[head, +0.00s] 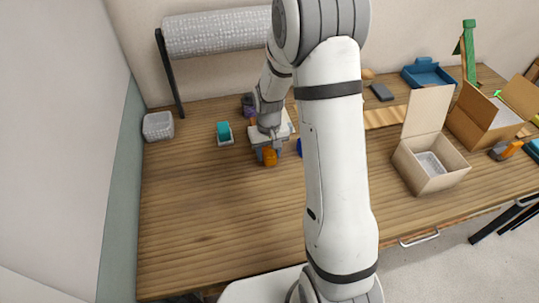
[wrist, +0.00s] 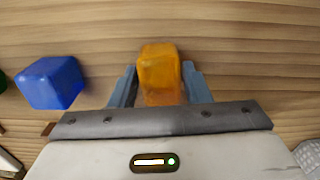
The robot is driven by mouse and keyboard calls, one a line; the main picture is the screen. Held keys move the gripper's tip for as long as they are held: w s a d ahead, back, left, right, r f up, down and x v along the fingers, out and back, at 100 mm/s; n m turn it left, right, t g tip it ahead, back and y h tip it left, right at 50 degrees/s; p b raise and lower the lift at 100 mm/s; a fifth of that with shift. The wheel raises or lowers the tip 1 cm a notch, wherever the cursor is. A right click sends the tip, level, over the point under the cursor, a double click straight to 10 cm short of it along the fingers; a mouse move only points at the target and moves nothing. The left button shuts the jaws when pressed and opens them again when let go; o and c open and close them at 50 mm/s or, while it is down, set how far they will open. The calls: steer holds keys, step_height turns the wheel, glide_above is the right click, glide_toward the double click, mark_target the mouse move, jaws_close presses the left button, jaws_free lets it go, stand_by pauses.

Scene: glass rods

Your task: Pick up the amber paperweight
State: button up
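The amber paperweight (wrist: 159,72) is an orange, glassy block. In the wrist view it stands between the two blue-grey fingers of my gripper (wrist: 160,84), with very little space at its sides. I cannot tell whether the fingers press on it or are just beside it. In the head view the amber paperweight (head: 269,157) shows at the end of my gripper (head: 267,152), low at the wooden table. Its far side is hidden.
A blue block (wrist: 51,82) lies left of my gripper in the wrist view. A teal block on a small tray (head: 225,142) and a purple thing (head: 249,108) are close by. An open carton (head: 432,171) stands right. The table's front left (head: 210,220) is clear.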

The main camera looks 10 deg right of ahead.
steer(key=c, duration=0.8)
steer(key=shift+o, duration=0.2)
